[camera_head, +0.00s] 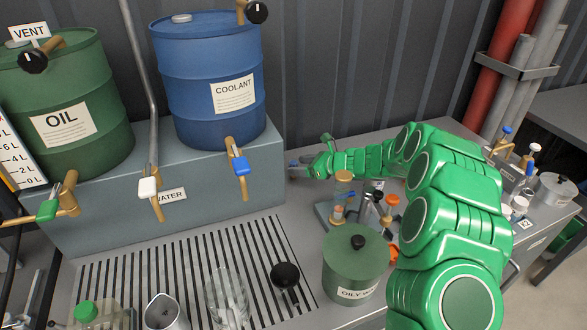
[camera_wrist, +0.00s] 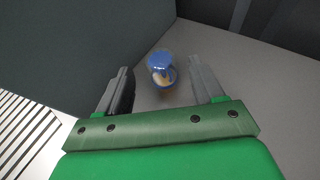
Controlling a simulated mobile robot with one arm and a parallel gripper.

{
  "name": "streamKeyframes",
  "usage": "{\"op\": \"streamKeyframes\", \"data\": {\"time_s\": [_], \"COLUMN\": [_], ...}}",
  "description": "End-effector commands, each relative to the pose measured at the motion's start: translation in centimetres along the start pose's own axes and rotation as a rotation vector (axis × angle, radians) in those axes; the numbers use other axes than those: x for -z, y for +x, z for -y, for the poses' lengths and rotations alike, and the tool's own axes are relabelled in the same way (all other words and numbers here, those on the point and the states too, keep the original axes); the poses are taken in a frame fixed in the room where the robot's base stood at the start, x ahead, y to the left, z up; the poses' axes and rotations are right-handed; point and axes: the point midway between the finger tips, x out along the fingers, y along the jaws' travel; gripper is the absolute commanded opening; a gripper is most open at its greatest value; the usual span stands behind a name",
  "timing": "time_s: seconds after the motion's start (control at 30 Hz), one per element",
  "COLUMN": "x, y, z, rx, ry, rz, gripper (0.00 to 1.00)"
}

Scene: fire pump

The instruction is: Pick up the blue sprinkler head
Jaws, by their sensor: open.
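The blue sprinkler head (camera_wrist: 160,60) shows in the wrist view. It has a blue round top and a pale tan body below. It stands on the grey surface near a dark box wall, ahead of my gripper and between the lines of its two fingers. My gripper (camera_wrist: 158,66) is open, with one grey finger on each side and nothing held. In the head view my gripper (camera_head: 303,166) is low over the bench, by the right end of the grey box. I cannot make out the sprinkler head clearly there.
The grey box (camera_head: 100,220) carries a green oil drum (camera_head: 98,85) and a blue coolant drum (camera_head: 190,65). A slotted drain (camera_head: 130,270) lies in front. A stand with small parts (camera_head: 340,205) and a green oily waste can (camera_head: 350,280) stand below my arm. The corrugated wall is behind.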

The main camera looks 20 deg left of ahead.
Motion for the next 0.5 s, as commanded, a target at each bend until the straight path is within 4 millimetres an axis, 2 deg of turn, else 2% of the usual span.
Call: {"op": "streamKeyframes", "data": {"time_s": [0.3,0.5], "x": [-0.4,-0.5], "y": [3.8,4.8], "z": [0.2,0.2], "rx": [-0.002,-0.001], "ry": [-0.001,0.000], "rz": [-0.002,-0.001], "gripper": [0.67,0.67]}}
